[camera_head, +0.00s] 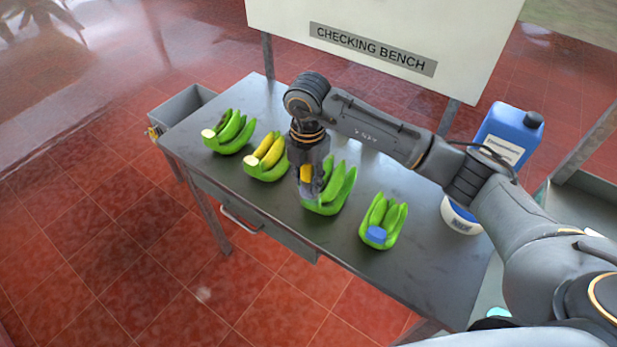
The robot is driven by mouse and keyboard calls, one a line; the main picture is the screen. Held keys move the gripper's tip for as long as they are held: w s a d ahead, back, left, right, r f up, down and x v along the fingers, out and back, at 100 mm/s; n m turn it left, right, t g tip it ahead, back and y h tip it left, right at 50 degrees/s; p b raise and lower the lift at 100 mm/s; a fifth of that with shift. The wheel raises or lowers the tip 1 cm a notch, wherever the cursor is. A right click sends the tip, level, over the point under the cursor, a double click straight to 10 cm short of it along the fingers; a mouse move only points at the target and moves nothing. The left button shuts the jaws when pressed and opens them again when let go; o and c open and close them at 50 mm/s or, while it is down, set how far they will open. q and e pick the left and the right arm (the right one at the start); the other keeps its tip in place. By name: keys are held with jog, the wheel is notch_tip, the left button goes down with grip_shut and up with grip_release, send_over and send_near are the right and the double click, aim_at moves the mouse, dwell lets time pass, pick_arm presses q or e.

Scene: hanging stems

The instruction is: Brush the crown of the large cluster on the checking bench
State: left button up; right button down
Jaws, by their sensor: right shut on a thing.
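The checking bench (270,215) is a grey metal table with a row of banana clusters on it. The cluster under my right gripper (312,188) is green and looks the largest (341,192); its crown end is hidden by the gripper. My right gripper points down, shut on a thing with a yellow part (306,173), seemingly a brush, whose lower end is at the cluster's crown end. I cannot tell whether it touches. My left gripper is not in view.
Left on the bench lie a green cluster (232,134) and a partly yellow one (268,159). At right is a small green cluster (383,218) with a blue patch. A blue bottle (513,131) stands behind my right arm. A grey bin (181,106) is off the left end.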

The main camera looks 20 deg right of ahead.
jog(key=shift+s+d, duration=0.7)
jog(key=shift+s, duration=0.05)
jog(key=shift+w+a, duration=0.1)
jog(key=shift+w+a, duration=0.7)
jog(key=shift+w, duration=0.05)
jog(key=shift+s+d, duration=0.75)
jog(key=shift+s, duration=0.1)
notch_tip(320, 180, up, 9)
jog(key=p, duration=0.5)
jog(key=shift+p, duration=0.3)
jog(key=shift+d+f, duration=0.1)
